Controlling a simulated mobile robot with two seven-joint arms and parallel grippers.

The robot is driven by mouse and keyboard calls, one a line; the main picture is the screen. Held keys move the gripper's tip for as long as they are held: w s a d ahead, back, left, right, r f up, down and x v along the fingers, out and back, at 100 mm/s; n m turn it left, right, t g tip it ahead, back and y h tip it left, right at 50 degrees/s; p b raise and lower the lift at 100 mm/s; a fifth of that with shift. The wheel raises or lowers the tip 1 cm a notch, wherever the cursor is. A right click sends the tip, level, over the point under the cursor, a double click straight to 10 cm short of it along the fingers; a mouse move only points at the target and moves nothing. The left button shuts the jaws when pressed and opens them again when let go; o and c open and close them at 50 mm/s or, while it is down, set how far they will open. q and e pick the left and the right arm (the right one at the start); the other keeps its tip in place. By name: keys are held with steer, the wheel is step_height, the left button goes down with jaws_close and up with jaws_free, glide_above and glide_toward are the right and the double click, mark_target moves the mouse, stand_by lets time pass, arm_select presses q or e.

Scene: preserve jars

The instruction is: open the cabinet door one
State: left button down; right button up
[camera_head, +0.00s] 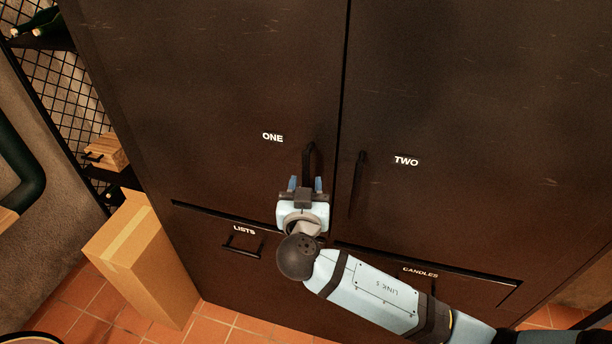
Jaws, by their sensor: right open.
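The dark brown cabinet door one (215,90) is shut, with the white word ONE on it. Its black vertical handle (310,158) is near the door's right edge. My right gripper (305,184) is open at the lower part of this handle, with one blue fingertip on each side of it. Whether the fingers touch the handle cannot be told. The gripper hides the handle's lower end. My left gripper is not in view.
Door two (480,90), with its own handle (358,180), is shut on the right. Drawers marked LISTS (205,225) and CANDLES (470,283) are below. A cardboard box (150,265) stands on the tiled floor at the left, near a wire rack (70,90) with bottles.

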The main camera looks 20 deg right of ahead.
steer(key=shift+x, duration=0.9)
steer(key=shift+c, duration=0.4)
jaws_close()
steer(key=shift+s, duration=0.1)
